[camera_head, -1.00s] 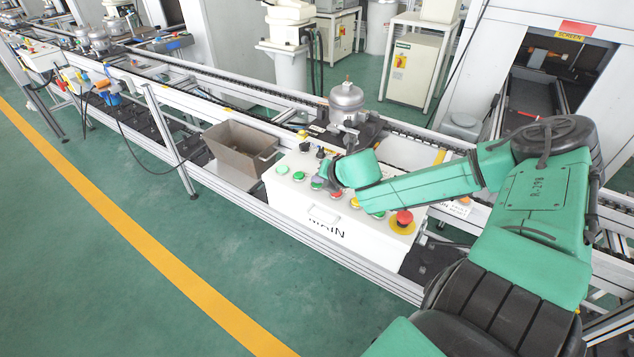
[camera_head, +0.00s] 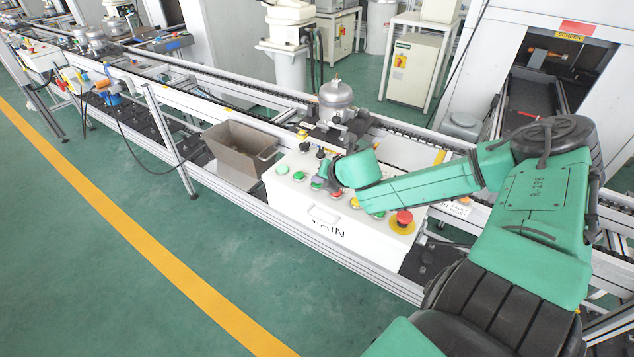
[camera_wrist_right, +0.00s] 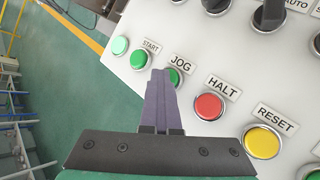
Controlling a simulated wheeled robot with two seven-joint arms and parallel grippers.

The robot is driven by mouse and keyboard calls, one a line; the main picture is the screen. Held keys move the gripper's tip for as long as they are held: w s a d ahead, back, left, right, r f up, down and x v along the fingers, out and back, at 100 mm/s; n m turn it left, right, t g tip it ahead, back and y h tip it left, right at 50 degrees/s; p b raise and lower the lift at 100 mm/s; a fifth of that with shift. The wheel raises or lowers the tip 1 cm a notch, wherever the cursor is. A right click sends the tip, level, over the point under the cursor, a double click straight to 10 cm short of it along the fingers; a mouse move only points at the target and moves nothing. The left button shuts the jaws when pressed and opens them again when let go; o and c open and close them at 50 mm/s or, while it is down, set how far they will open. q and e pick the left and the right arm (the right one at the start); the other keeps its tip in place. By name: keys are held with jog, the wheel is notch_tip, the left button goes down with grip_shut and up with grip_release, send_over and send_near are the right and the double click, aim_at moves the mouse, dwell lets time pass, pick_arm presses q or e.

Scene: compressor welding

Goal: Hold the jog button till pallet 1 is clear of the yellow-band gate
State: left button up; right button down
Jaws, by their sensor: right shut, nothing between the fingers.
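The white MAIN control box (camera_head: 290,205) stands at the line's near side. My right gripper (camera_wrist_right: 160,75) is shut and empty, its fingertips over the green JOG button (camera_wrist_right: 176,78). They hide part of it; I cannot see how far it is pressed. In the head view the right gripper (camera_head: 328,188) reaches down to the button row. A silver compressor (camera_head: 336,97) rides a dark pallet (camera_head: 322,132) on the conveyor behind the box. Its number is not readable. A yellow piece (camera_head: 440,157) shows to its right; I cannot tell if it is the gate. My left gripper is out of view.
Near JOG are a green START button (camera_wrist_right: 139,59), a red HALT button (camera_wrist_right: 209,106) and a yellow RESET button (camera_wrist_right: 262,141). A red emergency stop (camera_head: 404,217) is at the box's right end. A brown bin (camera_head: 238,148) stands left of the box.

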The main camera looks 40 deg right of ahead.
aim_at(318, 186)
dwell(0.3)
jog(key=shift+r+p, duration=0.85)
notch_tip(318, 186, up, 5)
jog(key=p, duration=0.5)
jog(key=shift+r, duration=0.15)
dwell(0.6)
